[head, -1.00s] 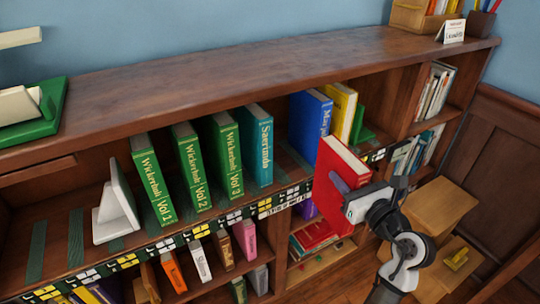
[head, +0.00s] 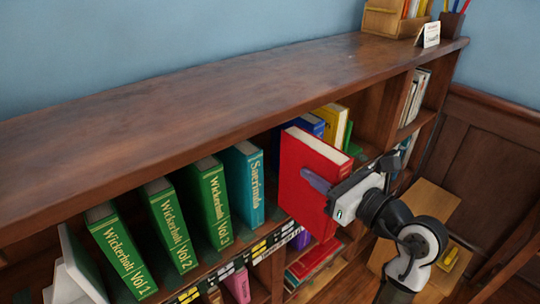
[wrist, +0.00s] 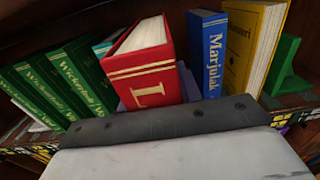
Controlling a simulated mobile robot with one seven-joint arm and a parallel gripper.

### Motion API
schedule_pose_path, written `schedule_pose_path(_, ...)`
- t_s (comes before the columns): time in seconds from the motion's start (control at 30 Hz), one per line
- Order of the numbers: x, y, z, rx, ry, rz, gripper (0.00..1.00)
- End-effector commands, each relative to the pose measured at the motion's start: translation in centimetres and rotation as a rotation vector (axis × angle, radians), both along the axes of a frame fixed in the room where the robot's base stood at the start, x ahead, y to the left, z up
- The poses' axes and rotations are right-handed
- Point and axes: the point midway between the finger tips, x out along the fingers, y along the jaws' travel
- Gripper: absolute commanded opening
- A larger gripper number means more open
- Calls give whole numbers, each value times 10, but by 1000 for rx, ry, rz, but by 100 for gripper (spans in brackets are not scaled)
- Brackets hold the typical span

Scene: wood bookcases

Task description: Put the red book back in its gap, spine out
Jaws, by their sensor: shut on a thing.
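The red book (head: 308,175) is held upright by my gripper (head: 328,187), with one purple finger lying against its cover. In the wrist view the book's spine (wrist: 145,70), with gold bands and a gold L, faces the camera. The book stands at the shelf front between the teal Saerimda book (head: 244,185) and the blue Marjulak book (head: 312,124), covering most of the gap there. The blue book also shows in the wrist view (wrist: 210,55), right of the red one. How far the red book reaches into the shelf is unclear.
Green Wickerholt volumes (head: 170,225) lean left of the teal book. The yellow book (head: 331,118) and a green bookend (wrist: 287,70) are to the right. The bookcase top (head: 200,110) overhangs the row. A wooden step (head: 420,215) stands at lower right.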

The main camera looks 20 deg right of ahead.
Motion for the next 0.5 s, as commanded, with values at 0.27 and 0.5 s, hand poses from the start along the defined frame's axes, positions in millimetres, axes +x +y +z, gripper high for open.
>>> schedule_pose_path(0.27,63,24,5,0,-2,3,0)
schedule_pose_path(0.5,93,34,3,-2,-4,0,0)
